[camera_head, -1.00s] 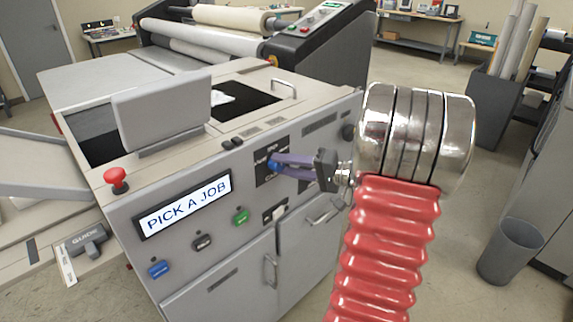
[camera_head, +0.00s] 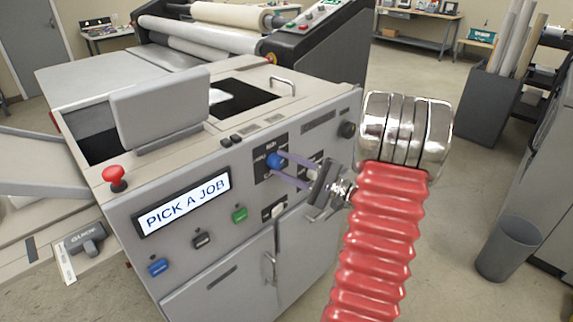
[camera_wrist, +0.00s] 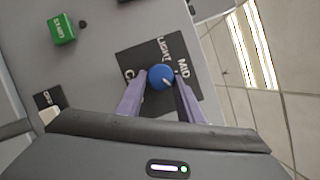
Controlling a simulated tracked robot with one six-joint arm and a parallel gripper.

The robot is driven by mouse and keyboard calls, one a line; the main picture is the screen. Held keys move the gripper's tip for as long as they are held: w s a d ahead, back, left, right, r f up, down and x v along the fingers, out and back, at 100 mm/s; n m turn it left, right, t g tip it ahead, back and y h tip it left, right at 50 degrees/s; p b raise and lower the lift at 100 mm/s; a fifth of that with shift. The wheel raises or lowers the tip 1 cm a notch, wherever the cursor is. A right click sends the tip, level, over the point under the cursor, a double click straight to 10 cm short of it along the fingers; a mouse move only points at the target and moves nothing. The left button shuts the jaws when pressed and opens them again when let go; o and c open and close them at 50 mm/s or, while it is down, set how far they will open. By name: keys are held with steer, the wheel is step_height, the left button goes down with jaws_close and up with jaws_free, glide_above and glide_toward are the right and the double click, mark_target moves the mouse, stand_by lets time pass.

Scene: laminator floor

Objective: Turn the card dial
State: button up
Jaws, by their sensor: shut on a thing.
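The blue dial (camera_head: 274,160) sits on a dark label plate on the front of the grey machine. My gripper (camera_head: 276,165) reaches it from the right, with its two purple fingers one above and one below the dial. In the wrist view the fingers lie on both sides of the blue dial (camera_wrist: 160,76), shut on it. A light pointer mark on the dial points to the lower right in that view. The plate (camera_wrist: 138,58) shows LIGHT, MID and a word starting with C, partly hidden by a finger. The display (camera_head: 184,203) reads PICK A JOB.
A white-tipped switch (camera_head: 277,211) is just below the dial. A grey bin (camera_head: 508,250) stands on the floor at right.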

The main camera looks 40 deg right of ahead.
steer(key=shift+a+f+m, duration=0.15)
steer(key=shift+m, duration=0.15)
steer(key=o, duration=1.1)
steer(key=shift+c, duration=0.2)
steer(key=v, duration=1.3)
steer(key=shift+s+f, duration=0.15)
steer(key=shift+s, duration=0.2)
